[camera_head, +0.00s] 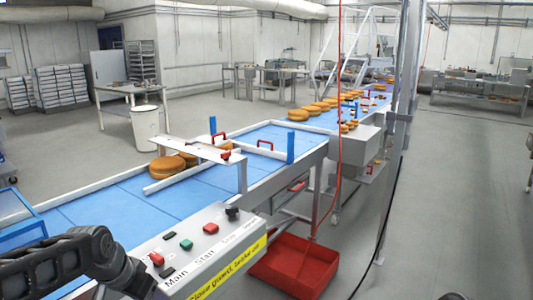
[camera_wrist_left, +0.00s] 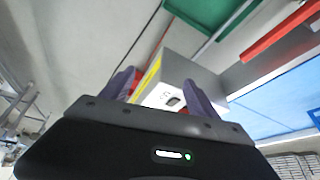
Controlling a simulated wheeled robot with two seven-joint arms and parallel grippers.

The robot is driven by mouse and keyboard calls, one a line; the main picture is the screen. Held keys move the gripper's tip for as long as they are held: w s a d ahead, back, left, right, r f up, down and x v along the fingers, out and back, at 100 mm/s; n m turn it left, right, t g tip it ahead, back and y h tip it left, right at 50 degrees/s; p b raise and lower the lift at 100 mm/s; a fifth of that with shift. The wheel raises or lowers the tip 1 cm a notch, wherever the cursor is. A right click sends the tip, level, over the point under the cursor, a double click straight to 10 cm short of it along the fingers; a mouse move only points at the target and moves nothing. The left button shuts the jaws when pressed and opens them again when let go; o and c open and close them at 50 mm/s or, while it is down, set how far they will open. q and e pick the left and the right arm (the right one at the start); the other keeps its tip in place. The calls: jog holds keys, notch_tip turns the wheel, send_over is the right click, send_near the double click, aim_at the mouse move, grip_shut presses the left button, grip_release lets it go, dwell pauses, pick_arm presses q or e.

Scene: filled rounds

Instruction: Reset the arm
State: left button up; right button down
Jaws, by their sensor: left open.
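My left arm (camera_head: 75,262) comes in dark at the lower left of the head view, beside the near end of the control box (camera_head: 215,243). In the left wrist view my left gripper (camera_wrist_left: 163,97) is open, its two purple fingers apart with nothing held between them. The grey control box (camera_wrist_left: 180,75) with its yellow strip shows beyond the fingers; I cannot tell how far off. In the head view the box bears red, green and black buttons and a dark knob (camera_head: 232,211). My right gripper is not in view.
A blue conveyor (camera_head: 120,208) with white rails runs away to the upper right. Brown rounds (camera_head: 167,166) sit under a white guard (camera_head: 205,150), and several more stand farther along. A red bin (camera_head: 297,265) stands on the floor right of the box. A red cord hangs at mid-picture.

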pick_arm(q)
jog(key=s+d+f+n+h, duration=0.1)
jog(key=d+f, duration=0.3)
jog(key=f, duration=0.3)
jog(key=s+d+f+n, duration=0.15)
jog(key=d+f, duration=0.25)
jog(key=f, duration=0.4)
jog(key=d+f+n+h, duration=0.1)
jog(key=d+f+n, duration=0.1)
jog(key=d+f, duration=0.35)
jog(key=s+d+f+g, duration=0.2)
jog(key=s+d+f, duration=0.1)
jog(key=s+f, duration=0.5)
jog(key=s+d+f+n+g+h, duration=0.1)
jog(key=s+d+f+g, duration=0.1)
jog(key=s+f, duration=0.7)
jog(key=s+d, duration=0.1)
jog(key=s, duration=0.4)
jog(key=shift+s+d+f, duration=0.2)
jog(key=shift+s+f, duration=0.1)
jog(key=shift+s, duration=0.1)
